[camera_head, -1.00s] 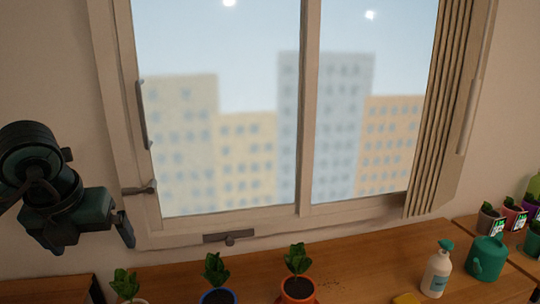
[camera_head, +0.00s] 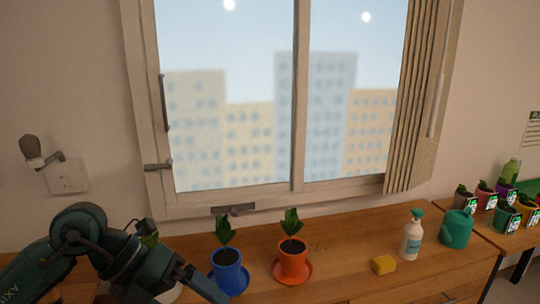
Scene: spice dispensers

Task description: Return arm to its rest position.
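My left arm comes in from the lower left in the head view. My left gripper (camera_head: 190,283) is low in front of the left end of the table, beside the blue pot (camera_head: 227,272). One finger shows clearly, pointing down and right, and I cannot tell the gap between the fingers. Part of a plant and a pale pot are hidden behind this arm. My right arm and gripper are not in view.
A wooden table (camera_head: 345,250) runs below the window. An orange pot (camera_head: 292,262), a yellow sponge (camera_head: 384,264), a white spray bottle (camera_head: 411,236) and a green watering can (camera_head: 457,228) stand on it. Several small potted plants are on another table at right.

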